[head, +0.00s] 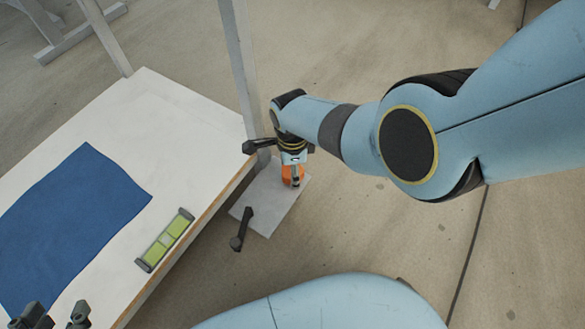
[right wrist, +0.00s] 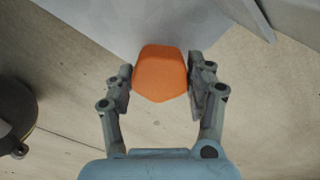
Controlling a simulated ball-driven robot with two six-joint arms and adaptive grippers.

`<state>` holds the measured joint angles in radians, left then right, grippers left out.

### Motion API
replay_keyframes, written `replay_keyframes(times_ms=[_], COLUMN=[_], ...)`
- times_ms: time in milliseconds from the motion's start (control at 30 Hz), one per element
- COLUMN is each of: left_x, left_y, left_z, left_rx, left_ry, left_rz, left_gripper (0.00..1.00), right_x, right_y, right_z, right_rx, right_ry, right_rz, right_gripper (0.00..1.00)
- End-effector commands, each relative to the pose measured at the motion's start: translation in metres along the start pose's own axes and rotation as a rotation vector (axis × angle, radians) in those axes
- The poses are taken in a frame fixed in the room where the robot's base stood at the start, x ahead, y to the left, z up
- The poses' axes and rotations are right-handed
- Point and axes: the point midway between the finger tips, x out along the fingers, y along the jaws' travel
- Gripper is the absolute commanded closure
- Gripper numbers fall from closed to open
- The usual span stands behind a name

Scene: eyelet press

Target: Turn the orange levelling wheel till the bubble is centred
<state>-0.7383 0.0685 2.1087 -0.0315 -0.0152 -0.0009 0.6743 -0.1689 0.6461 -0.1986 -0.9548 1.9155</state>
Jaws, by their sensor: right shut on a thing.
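The orange levelling wheel (head: 288,172) is low beside the table's right edge, above a grey plate, partly hidden by my right gripper (head: 295,178). In the right wrist view the wheel (right wrist: 160,73) lies between the two fingers of my right gripper (right wrist: 160,88), which is shut on it. The spirit level (head: 165,240), a green vial with dark end caps, lies along the table's front right edge. Pale lines cross its middle; I cannot make out the bubble's exact place. My left gripper (head: 56,316) shows at the bottom left, fingers apart and empty, partly cut off by the frame.
The white table (head: 190,110) carries a blue cloth (head: 80,225). A grey plate (head: 268,218) lies beyond the table's right edge, with a dark handle (head: 241,230) over it. A pale upright post (head: 238,65) stands near my right wrist. The floor to the right is bare.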

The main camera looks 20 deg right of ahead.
Motion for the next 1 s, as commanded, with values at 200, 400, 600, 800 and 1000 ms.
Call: replay_keyframes(times_ms=[200,400,600,800,1000], left_x=[-0.0003,-0.0005,-0.0006,-0.0007,-0.0007], left_y=[0.0003,0.0004,0.0004,0.0004,0.0004], left_z=[0.0010,0.0016,0.0018,0.0019,0.0020], left_rx=[-0.001,-0.001,-0.001,-0.001,-0.001], left_ry=[0.001,0.000,0.000,0.000,-0.001], left_rz=[0.000,-0.001,-0.001,-0.001,-0.001], left_gripper=[0.60,0.60,0.60,0.60,0.60], right_x=[0.0005,0.0005,0.0004,0.0004,0.0003], right_y=[0.0007,0.0006,0.0006,0.0006,0.0004], right_z=[0.0004,0.0005,0.0005,0.0006,0.0005], right_rx=[0.083,0.114,0.119,0.118,0.118], right_ry=[-0.001,-0.001,-0.001,-0.001,-0.001], right_rz=[0.001,0.001,0.001,0.001,0.000], right_gripper=[0.78,0.78,0.78,0.78,0.20])
